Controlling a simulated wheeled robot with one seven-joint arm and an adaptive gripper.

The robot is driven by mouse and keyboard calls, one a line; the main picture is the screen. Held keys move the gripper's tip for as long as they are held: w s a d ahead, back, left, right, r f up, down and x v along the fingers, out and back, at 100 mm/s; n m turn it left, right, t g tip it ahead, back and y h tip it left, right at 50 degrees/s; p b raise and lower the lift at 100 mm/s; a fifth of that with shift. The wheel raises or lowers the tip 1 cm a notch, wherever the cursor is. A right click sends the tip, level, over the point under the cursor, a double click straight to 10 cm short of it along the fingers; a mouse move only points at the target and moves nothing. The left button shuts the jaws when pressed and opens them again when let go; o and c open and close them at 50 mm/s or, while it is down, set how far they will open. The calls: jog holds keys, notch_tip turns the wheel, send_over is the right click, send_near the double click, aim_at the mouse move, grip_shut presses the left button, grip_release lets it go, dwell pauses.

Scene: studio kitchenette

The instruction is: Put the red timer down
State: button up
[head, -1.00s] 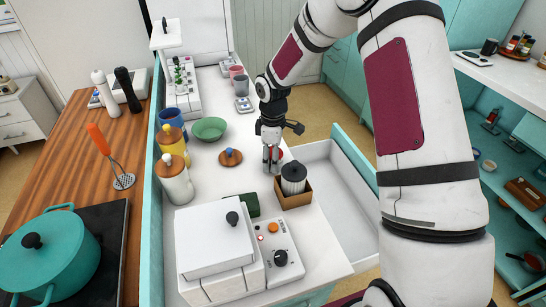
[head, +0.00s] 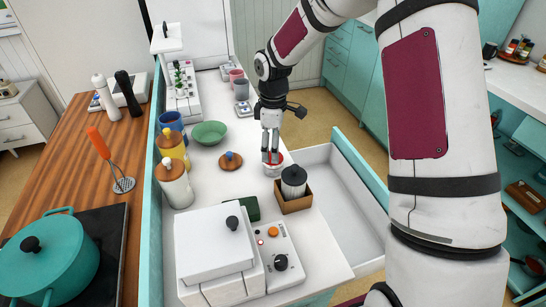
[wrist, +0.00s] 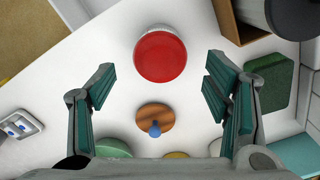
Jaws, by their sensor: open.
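The red timer (head: 273,171), a round thing with a red top and a pale body, stands on the white counter (head: 222,180) near its right edge. In the wrist view its red top (wrist: 160,57) faces me, beyond the fingertips and between their lines. My gripper (head: 270,157) points down just above the timer in the head view. In the wrist view its two fingers (wrist: 160,78) are wide apart and hold nothing, with white counter showing between each finger and the timer.
A brown box with a dark-lidded jar (head: 294,180) stands close to the timer. A wooden disc with a blue knob (head: 231,160) and a green bowl (head: 209,132) lie to the left. An open, empty drawer (head: 340,210) juts out at the right.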

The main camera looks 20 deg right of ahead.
notch_tip(320, 180, up, 6)
jog(key=shift+f, duration=0.25)
jog(key=s+r+m+t+h, duration=0.15)
jog(key=s+r+m, duration=0.45)
jog(key=s+r, duration=0.95)
jog(key=s+r+m+t+y, duration=0.1)
jog(key=s+m+t, duration=0.2)
jog(key=s, duration=1.3)
jog(key=m, duration=0.3)
jog(key=shift+s+d+m, duration=0.15)
jog(key=shift+s+m, duration=0.15)
jog(key=shift+s, duration=0.05)
jog(key=shift+y, duration=0.25)
